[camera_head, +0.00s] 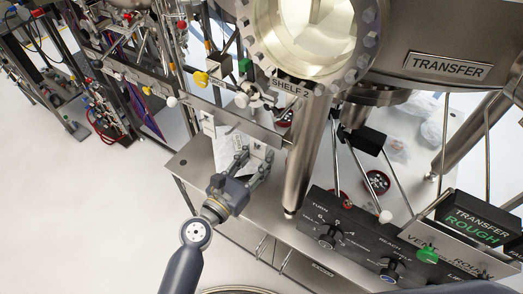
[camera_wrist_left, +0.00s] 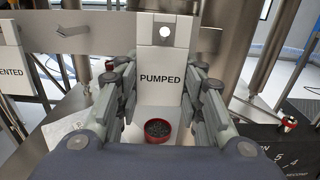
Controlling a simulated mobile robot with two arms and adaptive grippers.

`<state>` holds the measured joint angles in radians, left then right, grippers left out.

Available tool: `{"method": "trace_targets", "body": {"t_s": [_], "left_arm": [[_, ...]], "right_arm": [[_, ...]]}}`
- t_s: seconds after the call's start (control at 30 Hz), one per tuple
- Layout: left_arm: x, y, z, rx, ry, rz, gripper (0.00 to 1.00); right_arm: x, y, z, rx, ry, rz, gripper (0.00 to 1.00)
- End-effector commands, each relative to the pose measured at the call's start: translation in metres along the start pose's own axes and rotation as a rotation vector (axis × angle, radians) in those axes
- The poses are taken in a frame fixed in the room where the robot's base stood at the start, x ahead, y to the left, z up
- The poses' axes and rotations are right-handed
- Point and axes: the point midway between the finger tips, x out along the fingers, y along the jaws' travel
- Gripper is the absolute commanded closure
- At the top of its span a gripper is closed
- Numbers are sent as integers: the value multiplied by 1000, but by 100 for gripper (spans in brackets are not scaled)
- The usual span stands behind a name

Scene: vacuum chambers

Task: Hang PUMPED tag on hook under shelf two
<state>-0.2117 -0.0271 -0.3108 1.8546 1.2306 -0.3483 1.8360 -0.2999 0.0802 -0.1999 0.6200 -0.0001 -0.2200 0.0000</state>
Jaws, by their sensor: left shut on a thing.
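The white PUMPED tag (camera_wrist_left: 163,62) is upright between the fingers of my left gripper (camera_wrist_left: 160,92) in the wrist view. A round hole shows near its top. In the head view my left gripper (camera_head: 254,164) is shut on the tag, above the steel bench and in front of the metal rail. The SHELF 2 label (camera_head: 290,88) is above and right of the gripper. A peg-like hook (camera_wrist_left: 72,30) sticks out of the rail left of the tag in the wrist view. I cannot tell whether the tag touches a hook. My right gripper is not in view.
A second white tag ending in "ENTED" (camera_wrist_left: 12,78) hangs at the left. A red dish (camera_wrist_left: 158,130) sits below the tag. A steel post (camera_head: 306,155) stands right of the gripper. A black control panel (camera_head: 370,240) lies further right.

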Motion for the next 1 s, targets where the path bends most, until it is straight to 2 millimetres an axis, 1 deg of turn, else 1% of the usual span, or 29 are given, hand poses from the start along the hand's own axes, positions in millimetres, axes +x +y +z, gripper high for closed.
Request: {"method": "trace_targets", "body": {"t_s": [0.33,1.0], "left_arm": [[-3,0,0,0,0,0,82],[-23,0,4,1,0,0,82]], "right_arm": [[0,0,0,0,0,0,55],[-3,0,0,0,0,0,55]]}}
